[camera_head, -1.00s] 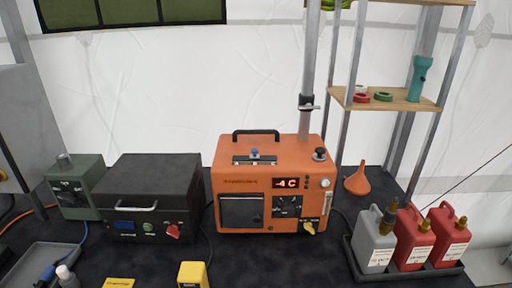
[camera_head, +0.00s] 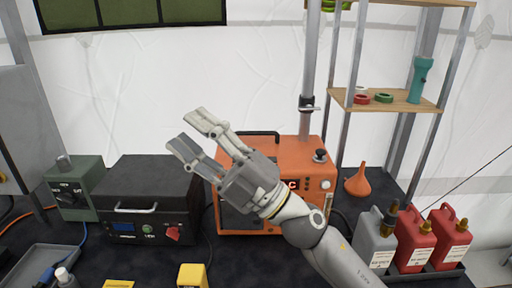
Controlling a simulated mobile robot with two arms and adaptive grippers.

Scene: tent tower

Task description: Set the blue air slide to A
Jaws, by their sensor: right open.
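The orange heater unit (camera_head: 311,183) stands mid-table, with a black handle on top. The blue slide on its upper face is hidden behind my right gripper, so I cannot tell its setting now. My right gripper (camera_head: 191,130) is open and empty, in front of and above the unit's left part, with its fingers pointing up and left. The arm comes in from the lower right and covers most of the unit's front panel. My left gripper is not in view.
A black box (camera_head: 151,180) with a handle stands left of the unit, beside a green box (camera_head: 75,190). Red cans (camera_head: 448,238) and a grey can (camera_head: 372,247) sit in a tray at right. An orange funnel (camera_head: 357,182) and shelf (camera_head: 400,103) stand behind. A yellow block (camera_head: 192,275) lies in front.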

